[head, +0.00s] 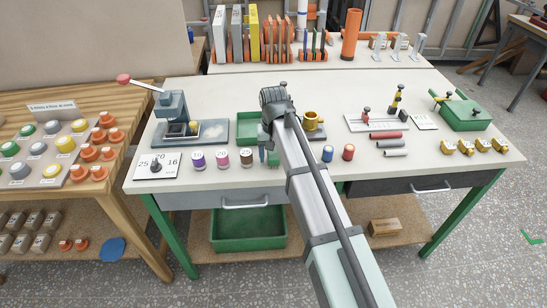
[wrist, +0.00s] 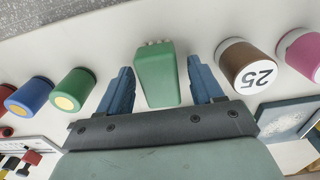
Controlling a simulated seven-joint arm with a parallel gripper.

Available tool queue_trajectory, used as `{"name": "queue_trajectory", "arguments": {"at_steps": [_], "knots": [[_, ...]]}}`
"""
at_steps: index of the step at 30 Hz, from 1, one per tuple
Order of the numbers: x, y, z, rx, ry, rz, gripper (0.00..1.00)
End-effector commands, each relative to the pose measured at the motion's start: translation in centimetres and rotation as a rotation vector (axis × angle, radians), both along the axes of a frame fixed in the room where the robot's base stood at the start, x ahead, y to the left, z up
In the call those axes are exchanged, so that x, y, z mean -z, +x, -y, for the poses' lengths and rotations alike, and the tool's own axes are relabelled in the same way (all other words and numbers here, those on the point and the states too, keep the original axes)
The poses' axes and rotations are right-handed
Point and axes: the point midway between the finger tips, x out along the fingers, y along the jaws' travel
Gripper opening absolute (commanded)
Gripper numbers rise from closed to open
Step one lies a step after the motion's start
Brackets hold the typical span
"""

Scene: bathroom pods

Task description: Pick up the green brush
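The green brush (wrist: 157,76) is a small green block with pale bristle tips at its far end. It shows in the middle of the wrist view. My gripper (wrist: 160,66) is open, with one blue finger on each side of the brush in the picture and a visible gap on both sides. I cannot tell whether the fingertips reach down to its level. In the head view my gripper (head: 268,154) is low over the bench, in line with the row of small cylinders, and it and the arm mostly hide the brush.
A brown cylinder marked 25 (wrist: 246,66) stands close to the right finger, with a pink one (wrist: 300,52) beyond. Green (wrist: 73,89) and blue (wrist: 31,95) cylinders stand to the left. A green tray (head: 248,124) lies behind my gripper on the bench (head: 375,92).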

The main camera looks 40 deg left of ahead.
Motion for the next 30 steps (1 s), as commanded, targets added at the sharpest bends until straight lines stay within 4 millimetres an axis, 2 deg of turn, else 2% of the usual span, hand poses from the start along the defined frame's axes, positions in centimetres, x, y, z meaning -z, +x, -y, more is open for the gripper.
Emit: {"name": "queue_trajectory", "arguments": {"at_steps": [2,16,24,30], "knots": [[0.0,0.0,0.0,0.000,0.000,0.000,0.58],[0.0,0.0,0.0,0.000,0.000,0.000,0.14],[-0.3,0.0,0.0,0.000,0.000,0.000,0.14],[-2.4,0.0,-0.1,0.000,0.001,0.001,0.14]]}}
